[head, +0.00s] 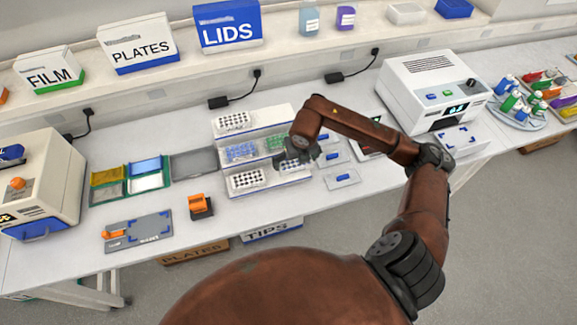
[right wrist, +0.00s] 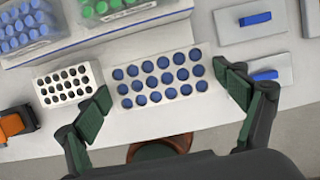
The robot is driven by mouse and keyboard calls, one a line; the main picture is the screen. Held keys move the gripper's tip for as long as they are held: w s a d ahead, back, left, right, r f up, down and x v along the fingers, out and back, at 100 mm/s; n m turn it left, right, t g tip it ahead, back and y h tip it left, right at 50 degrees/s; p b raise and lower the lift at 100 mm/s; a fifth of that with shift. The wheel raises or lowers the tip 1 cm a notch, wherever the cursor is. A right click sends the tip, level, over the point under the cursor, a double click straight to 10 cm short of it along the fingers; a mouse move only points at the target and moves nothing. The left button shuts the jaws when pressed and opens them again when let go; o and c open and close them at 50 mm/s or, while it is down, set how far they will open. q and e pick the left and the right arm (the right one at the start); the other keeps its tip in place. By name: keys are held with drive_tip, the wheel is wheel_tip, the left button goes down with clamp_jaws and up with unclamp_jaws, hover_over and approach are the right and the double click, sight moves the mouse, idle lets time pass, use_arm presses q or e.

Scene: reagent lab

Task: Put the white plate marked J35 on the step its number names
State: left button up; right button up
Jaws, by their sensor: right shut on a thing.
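My right gripper (head: 297,157) is over the right part of a white stepped rack (head: 272,118). In the right wrist view its fingers (right wrist: 163,82) are on either side of a white plate (right wrist: 160,78) with rows of blue wells, and it is shut on this plate. The plate shows partly under the gripper in the head view (head: 292,166), close to the lowest step; I cannot tell whether it touches it. No J35 mark or step number is readable. My left gripper is not in view.
A plate with dark wells (head: 245,181) is on the lower step at left, a blue rack (head: 240,152) and a green one (head: 275,143) on the middle step, another plate (head: 234,121) on top. Flat pads with blue blocks (head: 342,178) lie to the right.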

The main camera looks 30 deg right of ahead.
sight(290, 163)
drive_tip(key=w+f, duration=0.1)
drive_tip(key=w+a+f, duration=0.1)
drive_tip(key=shift+f, duration=0.4)
drive_tip(key=x, duration=0.1)
drive_tip(key=p+x, duration=0.1)
drive_tip(key=x, duration=0.1)
drive_tip(key=shift+s+a+f, duration=0.2)
drive_tip(key=shift+a+f, duration=0.05)
drive_tip(key=shift+f, duration=0.1)
drive_tip(key=shift+f, duration=0.1)
drive_tip(key=o, duration=0.6)
drive_tip(key=shift+f, duration=0.1)
drive_tip(key=o, duration=0.3)
